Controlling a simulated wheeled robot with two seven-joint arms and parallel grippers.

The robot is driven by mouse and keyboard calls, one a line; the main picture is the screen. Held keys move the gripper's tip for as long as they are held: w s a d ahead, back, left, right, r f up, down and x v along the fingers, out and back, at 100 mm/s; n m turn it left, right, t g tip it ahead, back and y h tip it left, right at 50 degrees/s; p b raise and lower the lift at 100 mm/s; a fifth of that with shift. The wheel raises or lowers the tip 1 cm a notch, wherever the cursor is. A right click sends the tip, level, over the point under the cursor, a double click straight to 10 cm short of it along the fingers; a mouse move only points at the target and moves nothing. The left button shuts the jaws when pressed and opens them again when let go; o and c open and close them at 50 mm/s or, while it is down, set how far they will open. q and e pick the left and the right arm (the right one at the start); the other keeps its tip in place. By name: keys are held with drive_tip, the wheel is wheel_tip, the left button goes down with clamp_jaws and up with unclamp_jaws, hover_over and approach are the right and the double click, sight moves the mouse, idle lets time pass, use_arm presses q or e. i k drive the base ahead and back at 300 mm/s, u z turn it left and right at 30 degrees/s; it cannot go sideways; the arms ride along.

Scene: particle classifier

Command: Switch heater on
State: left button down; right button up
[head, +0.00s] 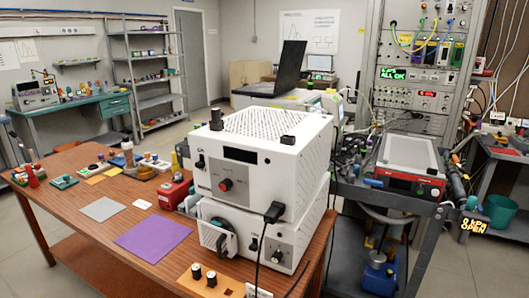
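No thing in view is legibly labelled as a heater. Two white boxes stand stacked on the brown table (70,200). The upper white box (285,165) has a vented top, a dark blank display (240,155), a red knob (226,185) and a small black switch (200,161) with lettering beside it. The lower white box (300,235) has a fan-like round part (222,238), a black switch (254,245) and a dial (277,257). I cannot tell the switch positions. Neither gripper is in view.
A purple mat (153,235) and a grey mat (102,209) lie on the table. A black plug and cable (273,212) hang at the upper box's corner.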

sight(199, 164)
drive_tip(key=k, duration=1.35)
drive_tip(key=u, duration=0.5)
drive_tip(key=i, duration=1.55)
drive_tip(key=z, duration=1)
drive_tip(key=i, duration=0.3)
drive_tip(key=z, duration=0.3)
